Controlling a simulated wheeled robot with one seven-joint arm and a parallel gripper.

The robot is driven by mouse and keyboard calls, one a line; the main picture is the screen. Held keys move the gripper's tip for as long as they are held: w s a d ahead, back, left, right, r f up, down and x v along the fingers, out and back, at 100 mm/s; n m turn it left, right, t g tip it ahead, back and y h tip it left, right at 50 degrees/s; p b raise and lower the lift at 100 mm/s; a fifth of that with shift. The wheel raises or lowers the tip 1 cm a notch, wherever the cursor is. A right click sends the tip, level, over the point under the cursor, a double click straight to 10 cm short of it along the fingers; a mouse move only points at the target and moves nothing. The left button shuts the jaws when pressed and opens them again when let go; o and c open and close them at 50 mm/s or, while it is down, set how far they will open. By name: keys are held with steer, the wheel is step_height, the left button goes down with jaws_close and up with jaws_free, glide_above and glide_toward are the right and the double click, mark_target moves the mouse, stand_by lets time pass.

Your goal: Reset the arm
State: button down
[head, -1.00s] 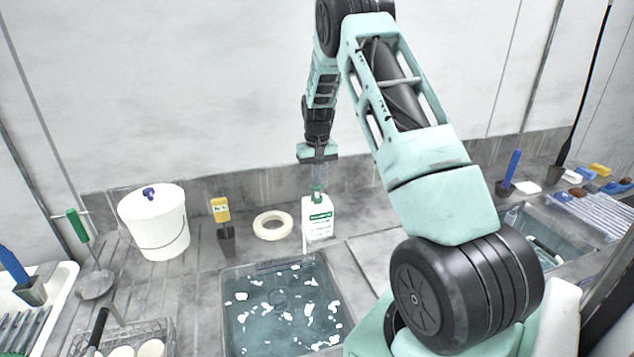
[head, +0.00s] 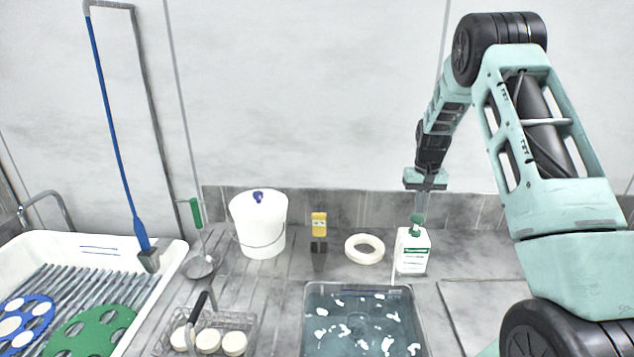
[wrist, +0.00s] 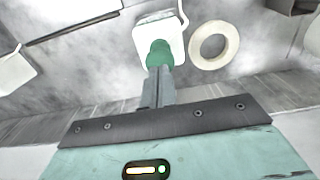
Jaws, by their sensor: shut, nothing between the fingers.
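My gripper (head: 421,208) hangs at the end of my arm on the right of the head view, fingers pointing down and shut with nothing between them. A white bottle (head: 412,252) with a green label and green cap stands upright right below the fingertips. In the wrist view the bottle (wrist: 160,25) shows at the top, with the fingers (wrist: 158,85) reaching to its green cap. I cannot tell whether the fingertips touch the cap.
A water-filled basin (head: 318,292) lies in front of the bottle. A cream ring (head: 351,258), yellow-handled tool (head: 319,225) and white bucket (head: 262,235) stand to its left. Farther left are a ladle (head: 199,267), a wire basket (head: 243,320) and a white tray (head: 172,262). The wall is close behind.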

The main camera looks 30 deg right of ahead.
steer(key=s+a+r+n+y+b, duration=0.1)
steer(key=s+a+r+n+b, duration=0.15)
steer(key=a, duration=1.45)
steer(key=s+a+r+n+b, duration=0.1)
steer(key=s+a+r+n, duration=0.2)
steer(key=a, duration=1.5)
steer(key=s+a+n+b, duration=0.2)
steer(key=s+a+n, duration=0.3)
steer(key=s+a, duration=0.7)
steer(key=s+a+n, duration=0.2)
steer(key=s+n, duration=0.1)
steer(key=s, duration=1)
steer(key=shift+f+n+b, duration=0.3)
steer(key=shift+n+b, duration=0.05)
steer(key=shift+b, duration=0.1)
